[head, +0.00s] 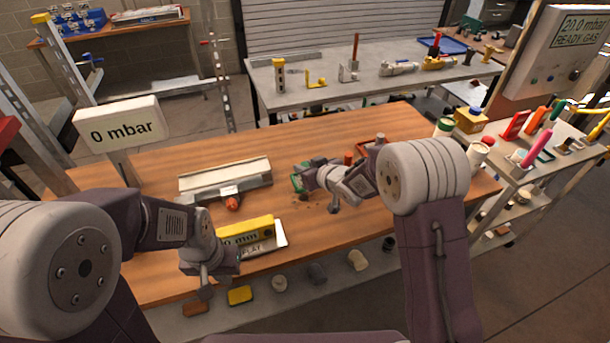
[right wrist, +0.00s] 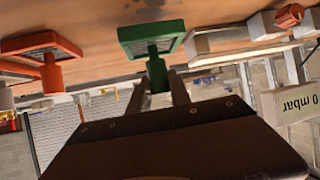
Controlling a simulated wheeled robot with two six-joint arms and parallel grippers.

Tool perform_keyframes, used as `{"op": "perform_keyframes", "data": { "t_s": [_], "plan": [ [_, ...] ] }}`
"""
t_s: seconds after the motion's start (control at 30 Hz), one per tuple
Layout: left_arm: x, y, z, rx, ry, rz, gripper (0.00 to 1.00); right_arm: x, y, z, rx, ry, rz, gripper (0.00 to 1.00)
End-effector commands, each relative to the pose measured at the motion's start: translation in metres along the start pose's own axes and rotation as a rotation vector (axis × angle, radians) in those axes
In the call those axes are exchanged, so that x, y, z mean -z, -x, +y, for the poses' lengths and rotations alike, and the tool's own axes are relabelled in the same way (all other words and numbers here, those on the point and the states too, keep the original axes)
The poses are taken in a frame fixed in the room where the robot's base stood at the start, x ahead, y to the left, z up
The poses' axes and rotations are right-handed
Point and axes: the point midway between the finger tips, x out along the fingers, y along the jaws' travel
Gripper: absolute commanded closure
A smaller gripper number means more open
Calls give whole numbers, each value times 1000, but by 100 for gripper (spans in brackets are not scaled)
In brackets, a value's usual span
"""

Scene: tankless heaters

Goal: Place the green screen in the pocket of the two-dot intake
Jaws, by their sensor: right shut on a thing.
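The green screen, a framed mesh square with a green handle, shows in the right wrist view (right wrist: 150,33) and partly behind my gripper in the head view (head: 296,183). My right gripper (head: 312,178) is shut on its handle, at the wooden table; a gap beneath the screen cannot be judged. A long pale-and-grey unit with an orange knob (head: 226,180) lies left of it and also shows in the right wrist view (right wrist: 240,37). No dots or pocket can be made out on it. My left gripper (head: 207,277) hangs near the table's front edge; its fingers are unclear.
An orange-red screen (right wrist: 40,46) stands to the other side of the green one. A "0 mbar" sign (head: 118,130) stands at the left. The table's back middle (head: 310,135) is clear.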

Motion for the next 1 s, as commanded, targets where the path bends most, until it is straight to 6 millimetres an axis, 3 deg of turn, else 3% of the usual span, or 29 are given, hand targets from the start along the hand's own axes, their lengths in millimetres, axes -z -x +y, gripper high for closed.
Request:
{"op": "perform_keyframes", "data": {
  "t_s": [0.03, 0.13, 0.47, 0.5, 0.57, 0.87, 1.0],
  "plan": [
    [0, -4, 0, 0, 0, 0, 100, -13, -6, 0, 1, -1, -4, 100],
    [-1, -6, 0, 0, 0, 0, 100, -25, -13, 0, 1, 0, -3, 100],
    [-1, -9, 0, 0, 0, 0, 100, -28, -15, 0, 0, 0, 0, 100],
    [-1, -9, 0, 0, 0, 0, 100, -28, -15, 0, 0, 0, -1, 73],
    [-1, -8, 0, 0, 0, 0, 100, -28, -14, 0, 0, 0, -1, 56],
    [-1, -7, 0, 0, 0, 0, 100, -27, -14, 0, 0, 1, 0, 54],
    [0, -4, 0, 0, 0, 0, 100, -23, -5, 1, -1, 1, 1, 54]
  ]
}}
